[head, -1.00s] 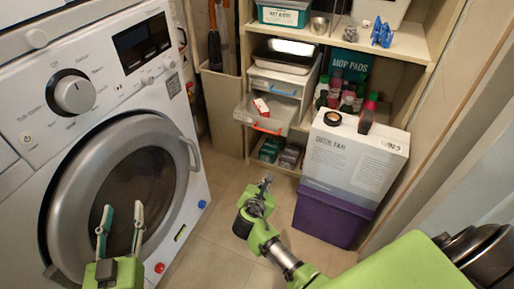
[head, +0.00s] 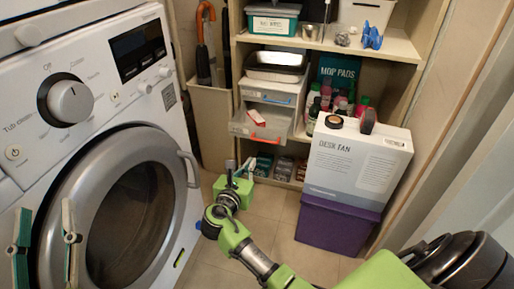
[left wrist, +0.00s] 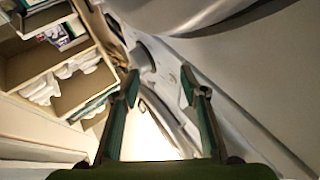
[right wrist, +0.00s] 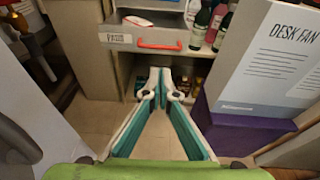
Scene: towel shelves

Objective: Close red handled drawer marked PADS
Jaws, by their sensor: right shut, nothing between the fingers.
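The grey drawer (head: 243,127) with a red handle (head: 264,137) is pulled out from the shelf unit, with a red-and-white item inside. In the right wrist view, the drawer front (right wrist: 205,42) bears a label reading PADS (right wrist: 115,38), and its red handle (right wrist: 160,45) faces me. My right gripper (head: 238,168) is shut and empty, below and slightly left of the drawer, apart from it. In the right wrist view its fingertips (right wrist: 160,75) meet just below the handle. My left gripper (head: 46,222) is open and empty before the washing machine; its spread fingers show in the left wrist view (left wrist: 159,88).
A washing machine (head: 130,215) stands on the left. A Desk Fan box (head: 350,165) on a purple box (head: 335,222) stands right of the drawer. A closed blue-handled drawer (head: 270,96) is above. Tiled floor (head: 270,220) is clear between.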

